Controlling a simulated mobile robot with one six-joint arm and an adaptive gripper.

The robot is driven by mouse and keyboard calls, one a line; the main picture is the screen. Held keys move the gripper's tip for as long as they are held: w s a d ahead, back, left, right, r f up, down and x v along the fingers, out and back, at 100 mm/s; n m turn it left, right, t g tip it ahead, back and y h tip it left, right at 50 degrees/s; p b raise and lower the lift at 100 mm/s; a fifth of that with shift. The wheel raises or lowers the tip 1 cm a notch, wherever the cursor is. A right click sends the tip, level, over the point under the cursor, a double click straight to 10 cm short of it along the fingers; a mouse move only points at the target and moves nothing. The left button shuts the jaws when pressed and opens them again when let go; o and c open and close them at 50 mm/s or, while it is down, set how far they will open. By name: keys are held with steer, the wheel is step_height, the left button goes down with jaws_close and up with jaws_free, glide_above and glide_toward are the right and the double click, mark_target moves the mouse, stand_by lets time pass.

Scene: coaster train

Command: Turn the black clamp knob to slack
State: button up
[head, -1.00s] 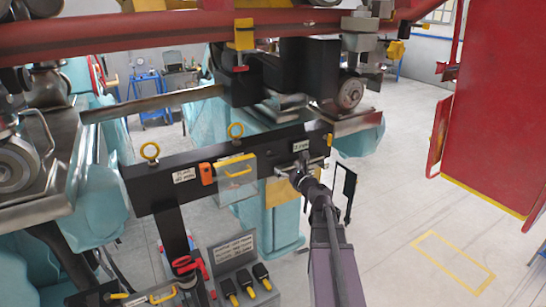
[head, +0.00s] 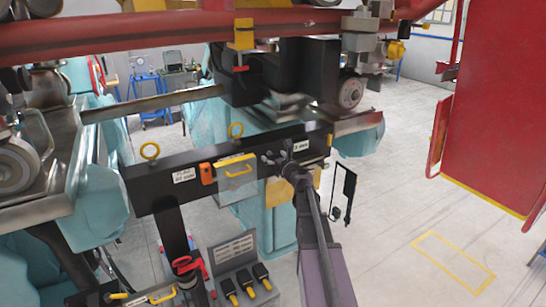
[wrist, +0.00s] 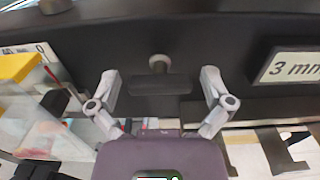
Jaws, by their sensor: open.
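The black clamp knob (wrist: 160,85) is a short dark bar on a round grey stub, in the middle of the wrist view against a black beam. The bar lies about level in that picture. My gripper (wrist: 159,77) is open, with one grey finger to the left and one to the right of the knob, and a visible gap on both sides. In the head view my gripper (head: 277,156) is at the right part of the black beam (head: 200,179), just left of the "3 mm" label. There the knob cannot be made out behind the fingers.
A clear panel with a yellow handle (head: 237,172) hangs on the beam left of my gripper, and its yellow edge (wrist: 16,68) shows in the wrist view. A "3 mm" plate (wrist: 291,67) is at right. A red panel (head: 495,110) stands far right. Open floor lies between.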

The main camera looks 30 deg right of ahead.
steer(key=c, duration=1)
